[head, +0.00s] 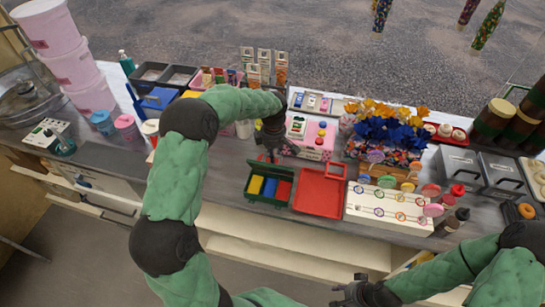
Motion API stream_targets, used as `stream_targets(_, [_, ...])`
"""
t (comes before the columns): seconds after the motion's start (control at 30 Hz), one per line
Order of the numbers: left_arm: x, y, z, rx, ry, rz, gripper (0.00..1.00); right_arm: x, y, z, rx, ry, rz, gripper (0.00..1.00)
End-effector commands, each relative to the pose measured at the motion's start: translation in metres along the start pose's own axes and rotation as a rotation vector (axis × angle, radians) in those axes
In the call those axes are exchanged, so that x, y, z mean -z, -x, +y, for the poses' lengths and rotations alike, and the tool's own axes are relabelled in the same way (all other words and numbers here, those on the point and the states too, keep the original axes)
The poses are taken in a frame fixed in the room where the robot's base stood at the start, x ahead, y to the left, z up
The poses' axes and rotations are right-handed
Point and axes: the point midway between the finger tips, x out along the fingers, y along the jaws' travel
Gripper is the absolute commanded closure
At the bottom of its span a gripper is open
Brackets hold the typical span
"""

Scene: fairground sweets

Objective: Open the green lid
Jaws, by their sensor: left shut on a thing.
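The green box (251,196) stands on the grey counter, with yellow, blue and red compartments showing from above. Its green lid (285,171) stands raised along the back edge, so the compartments are uncovered. My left gripper (271,154) reaches down from behind the box and is shut on the lid's upper edge; the fingertips are small and dark here. My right gripper (342,293) hangs low at the bottom of the view, in front of the counter and away from the box. Its fingers are too small and dark to tell open from shut.
A red tray (318,194) stands just right of the green box. A white board with lollipops (385,207) is further right. A pink box (310,139) is behind, near my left gripper. Bare counter (228,172) lies left of the green box.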

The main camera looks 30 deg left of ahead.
Motion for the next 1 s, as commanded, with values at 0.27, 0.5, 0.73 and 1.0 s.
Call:
stream_targets(0.27, [-0.001,-0.008,0.020,0.007,0.000,0.000,0.90,0.000,-0.001,0.000,0.000,0.000,0.000,0.60])
stream_targets(0.5, [0.000,-0.012,0.030,0.007,-0.001,0.001,0.91,0.000,-0.002,0.001,0.000,0.000,0.000,0.60])
stream_targets(0.73, [0.000,-0.020,0.045,0.005,-0.001,0.001,0.93,0.000,-0.005,0.002,0.000,0.000,0.000,0.60])
stream_targets(1.0, [0.000,-0.018,0.046,0.003,0.000,0.000,0.61,0.000,-0.004,0.002,0.000,0.000,0.000,0.60])
